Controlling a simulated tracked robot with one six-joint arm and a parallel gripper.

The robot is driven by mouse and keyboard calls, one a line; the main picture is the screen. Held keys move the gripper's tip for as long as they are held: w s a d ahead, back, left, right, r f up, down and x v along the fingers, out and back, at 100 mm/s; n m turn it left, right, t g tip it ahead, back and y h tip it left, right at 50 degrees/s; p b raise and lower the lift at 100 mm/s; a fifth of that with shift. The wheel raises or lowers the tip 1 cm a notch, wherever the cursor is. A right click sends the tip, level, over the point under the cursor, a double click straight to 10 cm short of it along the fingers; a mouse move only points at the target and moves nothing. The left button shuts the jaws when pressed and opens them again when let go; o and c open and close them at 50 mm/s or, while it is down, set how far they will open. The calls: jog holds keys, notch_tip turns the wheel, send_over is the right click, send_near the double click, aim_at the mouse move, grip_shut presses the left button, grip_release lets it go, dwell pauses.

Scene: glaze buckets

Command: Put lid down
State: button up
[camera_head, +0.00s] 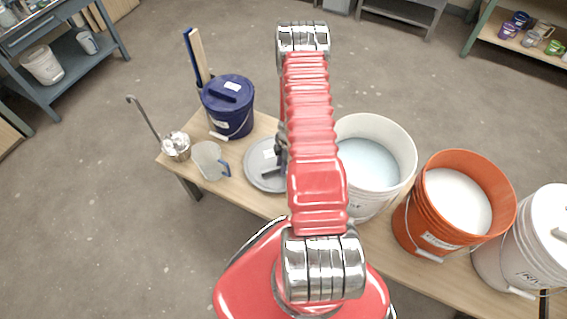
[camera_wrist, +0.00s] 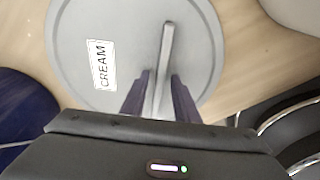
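The grey round lid (camera_head: 262,178) lies flat on the bench, left of the white bucket. In the wrist view the lid (camera_wrist: 88,28) fills the upper middle, with a CREAM label and a bar handle (camera_wrist: 166,45). My gripper (camera_wrist: 161,74) is over the lid, one finger on each side of the handle, and narrow gaps seem to show between them. In the head view my arm hides most of my gripper and the lid's right edge. The open white bucket (camera_head: 401,150) holds pale blue-white glaze.
A lidded blue bucket (camera_head: 228,107), a clear jug (camera_head: 207,160) and a metal pot with a ladle (camera_head: 176,147) stand left of the lid. An open orange bucket (camera_head: 409,215) and a lidded white bucket (camera_head: 510,240) stand to the right. The bench (camera_head: 262,127) is narrow.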

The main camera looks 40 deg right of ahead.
jog(key=shift+r, duration=0.1)
notch_tip(320, 180, up, 12)
jog(key=d, duration=0.1)
jog(key=shift+s+d, duration=0.3)
jog(key=shift+s, duration=0.1)
dwell(0.5)
dwell(0.5)
jog(key=w+a+r+m+t, duration=0.15)
jog(key=a+r, duration=0.35)
jog(key=r, duration=0.5)
jog(key=w+a+r+m+h, duration=0.1)
jog(key=a+r+m, duration=0.1)
jog(key=a+r, duration=0.5)
jog(key=w+a+r+m, duration=0.2)
jog(key=a+r, duration=0.1)
jog(key=r, duration=0.9)
jog(key=s+a+r+m+t, duration=0.3)
jog(key=s+a+r+m, duration=0.4)
jog(key=s+a+r, duration=0.8)
jog(key=shift+s+a+r+h, duration=0.2)
jog(key=shift+s+r+h, duration=0.1)
jog(key=shift+s+r, duration=0.3)
